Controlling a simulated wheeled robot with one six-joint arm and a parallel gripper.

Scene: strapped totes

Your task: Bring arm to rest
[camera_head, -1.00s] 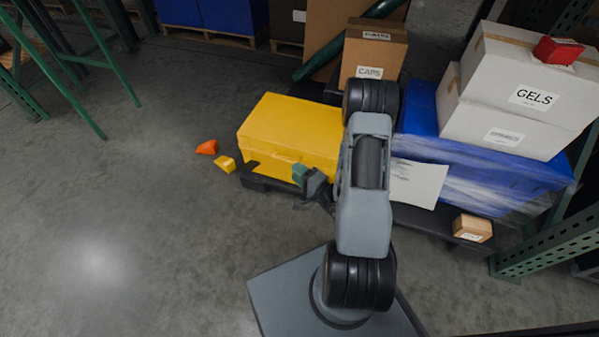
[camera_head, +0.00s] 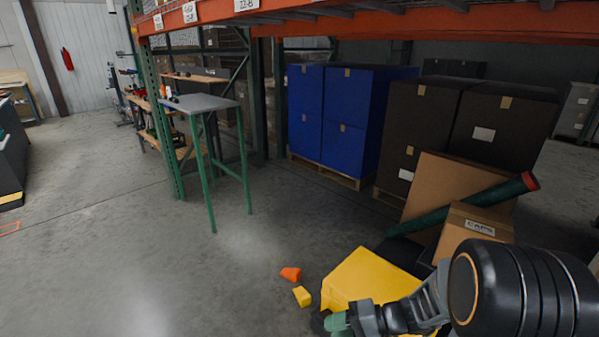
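My arm shows at the bottom right, with a large black ringed joint close to the camera. My gripper (camera_head: 347,322) is at the bottom edge, in front of the yellow tote (camera_head: 358,272). A small green piece shows at its tip; I cannot tell whether it is held or part of the gripper. The fingers are too small and too cut off to tell if they are open or shut. The tote is partly hidden by my arm.
An orange piece (camera_head: 291,274) and a yellow piece (camera_head: 302,297) lie on the floor. A carton (camera_head: 478,226) and a green tube (camera_head: 458,208) are behind the tote. A green-legged table (camera_head: 203,103) stands back left.

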